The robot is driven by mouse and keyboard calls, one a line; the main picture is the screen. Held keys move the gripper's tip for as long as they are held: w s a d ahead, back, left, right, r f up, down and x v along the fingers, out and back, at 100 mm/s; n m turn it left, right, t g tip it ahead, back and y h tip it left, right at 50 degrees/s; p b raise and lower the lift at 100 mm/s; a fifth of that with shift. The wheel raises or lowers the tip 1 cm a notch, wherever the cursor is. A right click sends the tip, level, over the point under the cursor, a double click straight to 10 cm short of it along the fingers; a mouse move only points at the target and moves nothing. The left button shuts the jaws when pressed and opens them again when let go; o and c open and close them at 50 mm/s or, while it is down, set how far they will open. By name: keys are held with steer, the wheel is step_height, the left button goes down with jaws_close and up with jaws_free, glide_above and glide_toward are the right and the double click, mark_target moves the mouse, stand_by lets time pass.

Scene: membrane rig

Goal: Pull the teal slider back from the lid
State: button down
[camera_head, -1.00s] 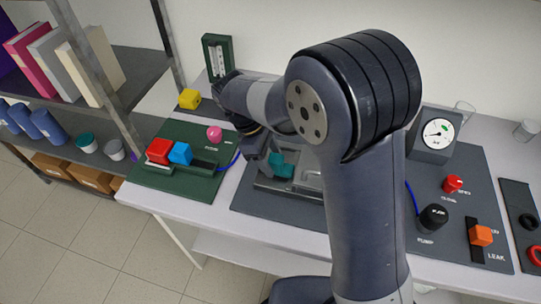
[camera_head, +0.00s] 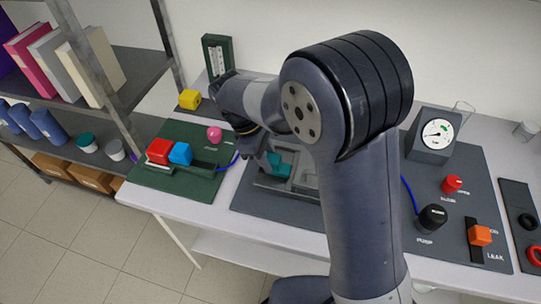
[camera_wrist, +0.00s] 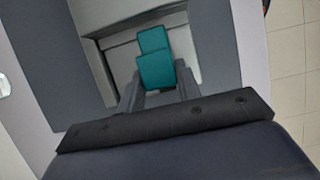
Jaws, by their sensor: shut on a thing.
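The teal slider (camera_head: 279,166) sits at the grey lid frame (camera_head: 267,187) on the dark panel in the middle of the bench. In the wrist view the slider (camera_wrist: 156,68) shows as two teal blocks, one beyond the other. My gripper (camera_wrist: 157,84) has a finger on each side of the nearer block and is shut on it. In the head view my gripper (camera_head: 268,156) comes down at the slider's left, and my arm hides the right part of the lid.
A green board (camera_head: 190,185) with red, blue and pink parts lies to the left. A gauge (camera_head: 435,134), a black pump knob (camera_head: 432,217), a red knob (camera_head: 452,184) and an orange leak slider (camera_head: 480,235) are to the right. A shelf post (camera_head: 100,85) stands at the left.

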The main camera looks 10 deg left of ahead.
steer(key=shift+w+a, duration=0.2)
steer(key=shift+a, duration=0.9)
steer(key=c, duration=1)
jaws_free()
steer(key=v, duration=1)
steer(key=shift+a+r, duration=0.25)
steer(key=shift+r, duration=0.1)
